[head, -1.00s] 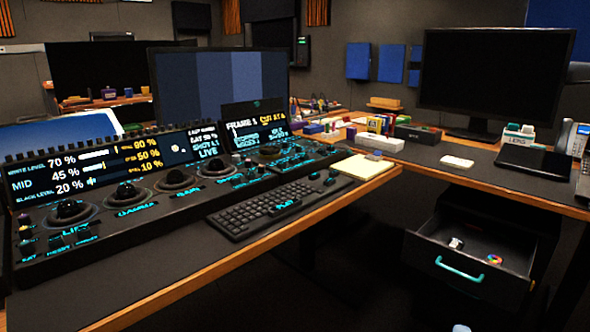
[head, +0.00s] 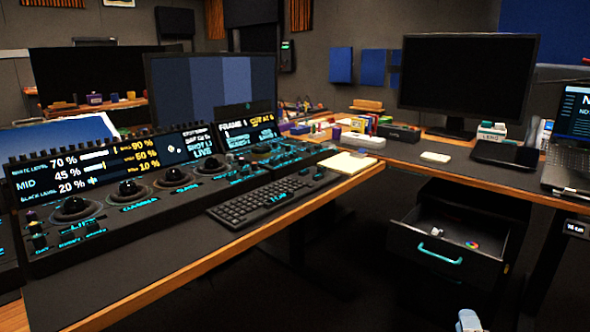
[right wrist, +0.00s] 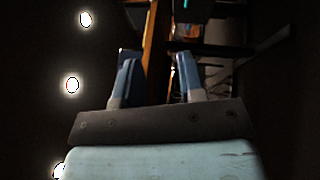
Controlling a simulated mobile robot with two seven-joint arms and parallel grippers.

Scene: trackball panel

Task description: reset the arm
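My right gripper (head: 468,321) shows only in part at the bottom edge of the head view, low in front of the open drawer. In the right wrist view its two blue-grey fingers (right wrist: 156,78) stand apart with nothing held between them. My left gripper is in neither view. The trackball panel (head: 130,215) lies on the left desk, with several dark trackballs and lit displays. No gripper touches it.
An open drawer (head: 448,249) with a teal handle holds small items under the right desk. A keyboard (head: 265,200), a notepad (head: 347,163), a monitor (head: 468,75) and a laptop (head: 570,130) stand on the desks. The floor between the desks looks dark and clear.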

